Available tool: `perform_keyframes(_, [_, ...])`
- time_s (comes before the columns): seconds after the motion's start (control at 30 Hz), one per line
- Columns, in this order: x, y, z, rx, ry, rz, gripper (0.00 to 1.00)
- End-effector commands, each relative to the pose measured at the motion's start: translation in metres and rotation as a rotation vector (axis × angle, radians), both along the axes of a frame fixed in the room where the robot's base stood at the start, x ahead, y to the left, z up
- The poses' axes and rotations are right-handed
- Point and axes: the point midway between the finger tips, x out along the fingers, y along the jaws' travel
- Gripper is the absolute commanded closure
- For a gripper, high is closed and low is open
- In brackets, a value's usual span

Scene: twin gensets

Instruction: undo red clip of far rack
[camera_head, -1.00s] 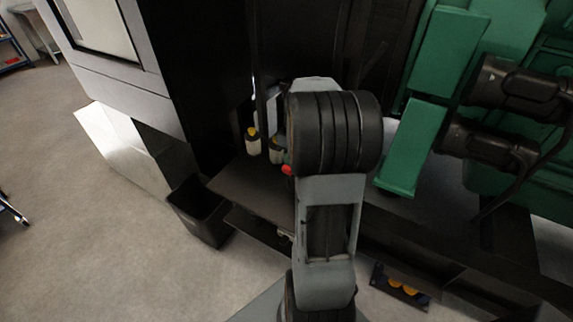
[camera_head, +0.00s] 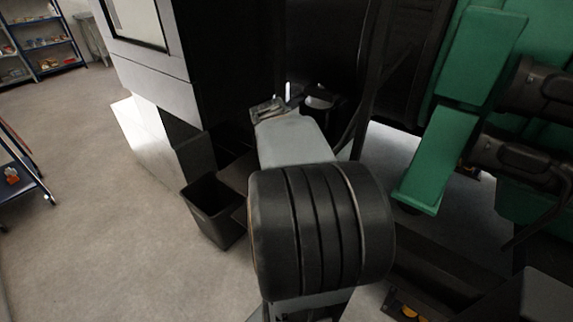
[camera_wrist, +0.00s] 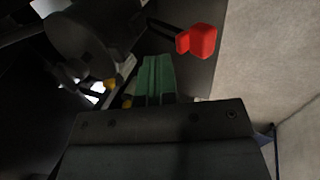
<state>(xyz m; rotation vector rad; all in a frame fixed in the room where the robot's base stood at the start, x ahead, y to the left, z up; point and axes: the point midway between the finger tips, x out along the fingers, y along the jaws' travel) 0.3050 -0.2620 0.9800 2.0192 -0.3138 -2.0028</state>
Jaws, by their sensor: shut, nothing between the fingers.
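A red clip (camera_wrist: 199,41) shows at the upper right of the wrist view, a bright block at the end of dark prongs. It hangs in front of a dark surface beside pale floor. My gripper (camera_wrist: 156,62) has green fingers that are shut together and empty. The fingertips point up the picture, to the left of and below the red clip, apart from it in the picture. In the head view my arm covers the area where the clip was, so the clip is hidden there. I cannot tell which rack the clip belongs to.
A dark rounded part (camera_wrist: 95,35) and yellow-capped items (camera_wrist: 110,84) lie left of the fingers. In the head view a black bin (camera_head: 213,211) stands left of my arm, and green genset parts (camera_head: 438,160) stand right. Open floor (camera_head: 110,240) is at left.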

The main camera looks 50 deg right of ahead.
Motion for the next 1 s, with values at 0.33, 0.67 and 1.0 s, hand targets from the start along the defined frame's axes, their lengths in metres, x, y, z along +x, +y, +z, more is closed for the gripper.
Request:
perform_keyframes(0.33, [0.001, -0.012, -0.002, 0.001, 0.0, 0.002, 1.0])
perform_keyframes(0.67, [0.001, -0.013, -0.002, 0.001, 0.0, 0.002, 1.0])
perform_keyframes(1.0, [0.0, 0.012, 0.036, -0.001, -0.002, 0.004, 1.0])
